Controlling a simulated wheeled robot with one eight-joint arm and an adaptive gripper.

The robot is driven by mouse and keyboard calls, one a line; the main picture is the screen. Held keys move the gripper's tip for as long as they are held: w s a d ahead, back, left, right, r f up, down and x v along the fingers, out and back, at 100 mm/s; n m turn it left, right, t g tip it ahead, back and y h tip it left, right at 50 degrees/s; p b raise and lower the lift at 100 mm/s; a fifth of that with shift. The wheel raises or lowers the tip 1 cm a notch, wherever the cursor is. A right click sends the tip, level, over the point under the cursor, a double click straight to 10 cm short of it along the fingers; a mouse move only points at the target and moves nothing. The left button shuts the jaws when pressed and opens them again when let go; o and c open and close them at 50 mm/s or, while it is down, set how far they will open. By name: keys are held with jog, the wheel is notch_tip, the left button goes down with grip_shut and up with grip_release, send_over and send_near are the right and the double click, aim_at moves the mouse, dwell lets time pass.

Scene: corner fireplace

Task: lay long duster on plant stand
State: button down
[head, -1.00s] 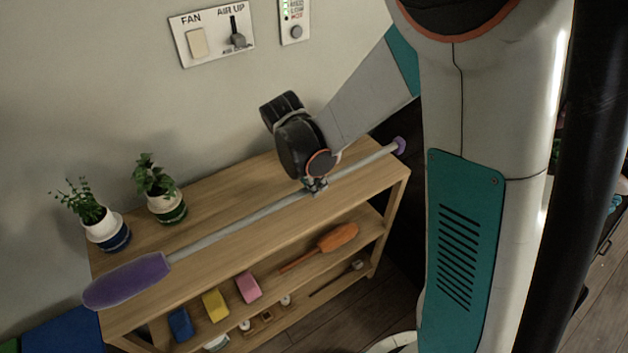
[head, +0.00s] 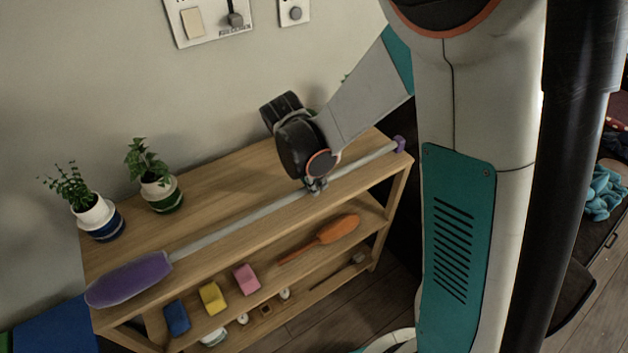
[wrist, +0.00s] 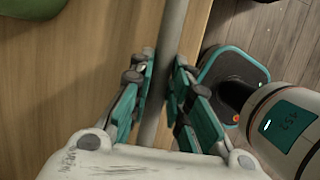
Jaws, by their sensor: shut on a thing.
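The long duster (head: 240,221) has a pale grey rod, a fluffy purple head (head: 130,279) at the left and a purple end cap (head: 399,144) at the right. It lies along the front part of the wooden plant stand's top (head: 225,190), or just above it; I cannot tell if it touches. My gripper (head: 316,186) is shut on the rod, right of its middle. In the wrist view the rod (wrist: 168,60) passes between the teal fingers of my gripper (wrist: 160,92). The fingertips' contact is partly hidden.
Two potted plants, one in a blue-banded pot (head: 101,221) and one in a green-banded pot (head: 162,195), stand at the stand's left back. Lower shelves hold an orange duster (head: 322,238) and blue, yellow and pink blocks (head: 246,279). A wall switch panel (head: 207,20) is behind.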

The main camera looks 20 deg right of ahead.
jog(key=shift+f+b, duration=0.45)
jog(key=shift+f, duration=0.1)
jog(key=c, duration=1.4)
grip_release()
jog(key=shift+r, duration=0.1)
jog(key=v, duration=1.2)
jog(key=s+d+r+m+t+y, duration=0.1)
jog(key=s+d+r+m+t, duration=0.1)
jog(key=s+m, duration=0.3)
jog(key=s+d+r+m+t+y, duration=0.1)
jog(key=s+r+m+t, duration=0.1)
jog(key=s+m, duration=0.3)
jog(key=s+d+r+m+t+y, duration=0.1)
jog(key=s+m, duration=0.4)
jog(key=m, duration=0.6)
jog(key=shift+s+d+r+t, duration=0.15)
jog(key=shift+d+r+t, duration=0.45)
jog(key=shift+d+r, duration=0.2)
